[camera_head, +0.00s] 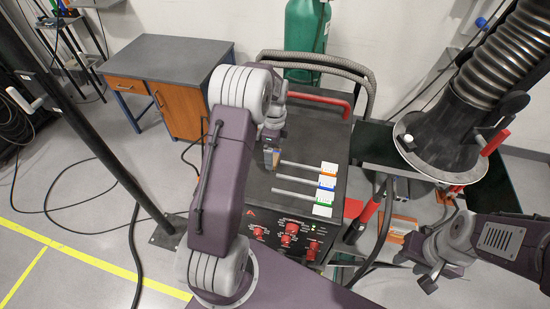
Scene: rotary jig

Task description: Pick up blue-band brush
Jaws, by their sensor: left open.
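The blue-band brush (326,182) lies on the dark top of the machine, with its grey handle pointing left and its white head at the right. It is the middle one of three brushes. The orange-band brush (328,169) lies behind it and the green-band brush (323,208) in front. My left gripper (271,158) is open, pointing down near the left ends of the handles, apart from the blue-band brush's head. My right gripper (428,281) is at the lower right, away from the brushes; its finger opening is too small to tell.
The machine's front panel (275,238) carries red knobs. A red handle bar (320,101) and a grey hose (325,62) run behind its top. A black fume hood (448,140) stands right. A desk (165,60) and green cylinder (305,30) stand behind.

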